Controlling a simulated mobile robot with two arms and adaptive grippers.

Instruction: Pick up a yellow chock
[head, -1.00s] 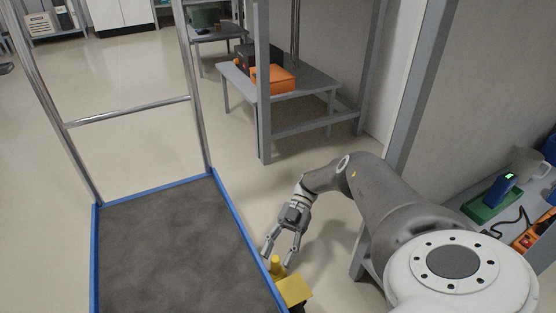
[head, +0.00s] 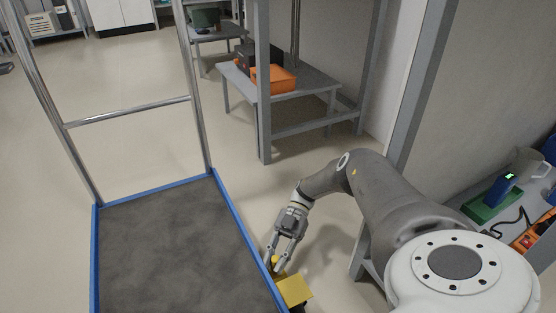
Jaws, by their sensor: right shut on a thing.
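A yellow chock (head: 294,291) is on the floor at the bottom middle of the head view, beside the right blue edge of a cart. It has a flat yellow face and a small upright knob on top. My right gripper (head: 276,266) points down at the chock and is shut on its knob, with a finger on each side. The chock's lower part is dark and partly cut off by the cart edge. My left gripper is not in view.
The cart (head: 165,245) has a grey deck, blue rim and metal handle frame at left. A grey table (head: 315,79) with an orange case (head: 273,78) stands behind. At right a shelf holds a green tray (head: 489,207) with a blue device. Open floor lies between.

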